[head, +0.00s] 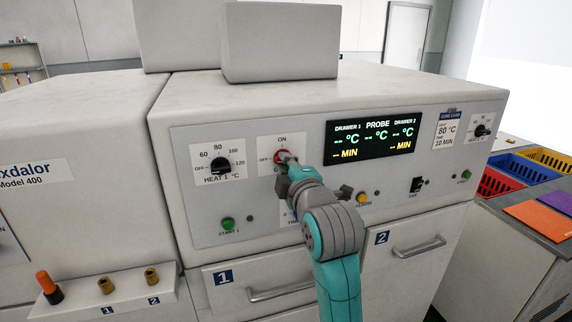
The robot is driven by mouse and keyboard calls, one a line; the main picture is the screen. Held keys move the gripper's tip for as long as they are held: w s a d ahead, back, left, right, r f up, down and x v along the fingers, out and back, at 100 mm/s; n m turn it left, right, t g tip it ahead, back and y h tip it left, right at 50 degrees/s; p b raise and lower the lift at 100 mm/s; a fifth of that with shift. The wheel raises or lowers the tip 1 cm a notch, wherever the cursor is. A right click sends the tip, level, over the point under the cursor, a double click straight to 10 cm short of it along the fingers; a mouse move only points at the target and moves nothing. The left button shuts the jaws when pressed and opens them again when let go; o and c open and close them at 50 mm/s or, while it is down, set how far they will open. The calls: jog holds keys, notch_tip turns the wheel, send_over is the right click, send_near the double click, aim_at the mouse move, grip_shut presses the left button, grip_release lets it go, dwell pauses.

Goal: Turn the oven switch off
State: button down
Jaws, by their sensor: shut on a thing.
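The oven (330,90) is a pale box with a grey control panel facing me. Its main switch (280,156) is a red knob on a white plate, marked ON above and OFF at the left. My gripper (287,163) reaches up to this plate from below and is shut on the red switch. The jaws and wrist hide the lower part of the switch and its plate, so I cannot tell which way it points. The oven display (374,135) is lit and shows dashes for temperature and minutes.
The Heat 1 knob (219,163) sits left of the switch. The green Start 1 button (228,224) and yellow alarm button (362,198) are lower on the panel. Two drawer handles (283,291) (419,246) stick out below. Coloured crates (524,167) stand at the right.

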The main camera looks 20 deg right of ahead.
jog(key=shift+f+n, duration=0.15)
jog(key=shift+n, duration=0.95)
jog(key=c, duration=1.2)
grip_release()
jog(key=shift+o, duration=0.2)
jog(key=shift+s, duration=0.1)
jog(key=s, duration=0.7)
jog(key=shift+s, duration=0.15)
